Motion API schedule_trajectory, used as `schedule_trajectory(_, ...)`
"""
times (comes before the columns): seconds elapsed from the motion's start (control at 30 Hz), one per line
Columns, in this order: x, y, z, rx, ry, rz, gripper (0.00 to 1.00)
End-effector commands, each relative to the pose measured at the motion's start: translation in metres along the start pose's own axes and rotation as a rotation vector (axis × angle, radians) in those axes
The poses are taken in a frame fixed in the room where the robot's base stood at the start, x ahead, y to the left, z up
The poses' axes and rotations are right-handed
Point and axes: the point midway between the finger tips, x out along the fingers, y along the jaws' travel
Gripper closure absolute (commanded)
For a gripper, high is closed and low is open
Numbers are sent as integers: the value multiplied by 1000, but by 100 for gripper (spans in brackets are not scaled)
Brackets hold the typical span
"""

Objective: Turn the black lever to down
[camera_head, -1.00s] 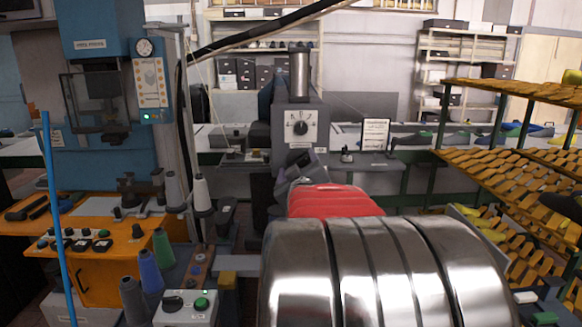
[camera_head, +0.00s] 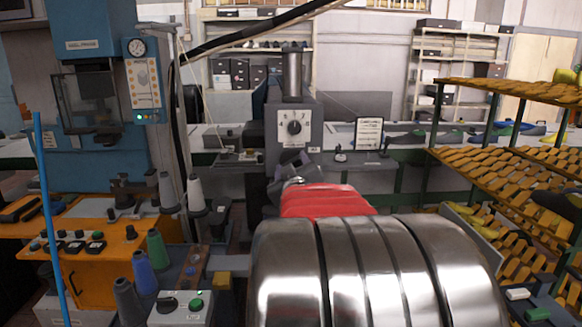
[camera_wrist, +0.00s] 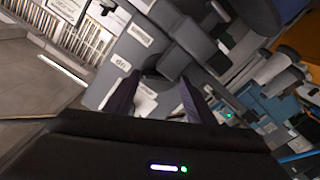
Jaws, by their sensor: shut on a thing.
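My gripper (camera_wrist: 157,95) is in the wrist view, its two dark fingers pointing at a grey machine and standing a little apart. They are shut on a small dark part between them, which I take to be the black lever (camera_wrist: 151,73); it is mostly hidden and its angle cannot be told. White labels sit on the grey housing beside it. In the head view my gripper (camera_head: 298,165) is at the front of the grey machine (camera_head: 272,150), just below its white dial plate with a black knob (camera_head: 294,127). The lever cannot be made out there.
A blue press (camera_head: 95,110) and an orange bench (camera_head: 95,265) stand at the left. Thread cones (camera_head: 143,272) and a switch box (camera_head: 181,308) are at the front left. A rack of yellow lasts (camera_head: 500,155) fills the right. A small sign (camera_head: 369,133) stands right of the machine.

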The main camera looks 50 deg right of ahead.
Motion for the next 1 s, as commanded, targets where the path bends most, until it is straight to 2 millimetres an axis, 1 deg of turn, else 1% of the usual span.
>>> schedule_trajectory(0.27, 1, 0, 1, 177, -3, -1, 72)
schedule_trajectory(1.0, 1, 3, 3, 865, -4, 2, 72)
